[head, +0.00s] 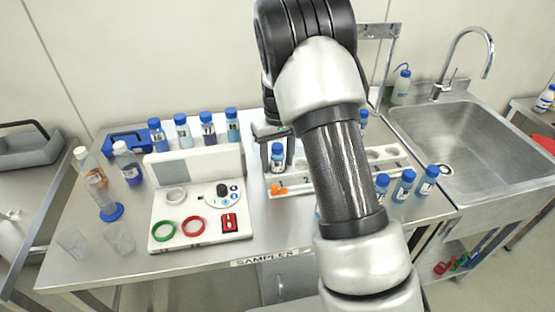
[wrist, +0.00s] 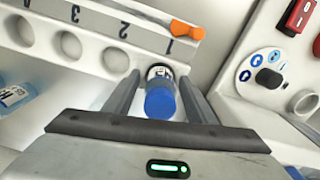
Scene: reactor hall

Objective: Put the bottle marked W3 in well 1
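A small bottle with a blue cap (wrist: 160,100) stands upright at well 1 of the white rack, beside the printed number 1. It also shows in the head view (head: 278,156); its label is too small to read. My gripper (wrist: 160,78) is around this bottle, one finger on each side, with a narrow gap visible on both sides, so it looks open. In the head view my gripper (head: 277,158) is at the left end of the rack (head: 392,168). Wells 2 and 3 (wrist: 117,61) look empty. My arm hides part of the rack.
An orange pointer (wrist: 186,30) lies by number 1. Left of the rack is a white control panel (head: 180,240) with a knob and rings. Several blue-capped bottles (head: 182,130) stand behind it; more (head: 403,186) stand at the right. A sink (head: 450,135) is beyond.

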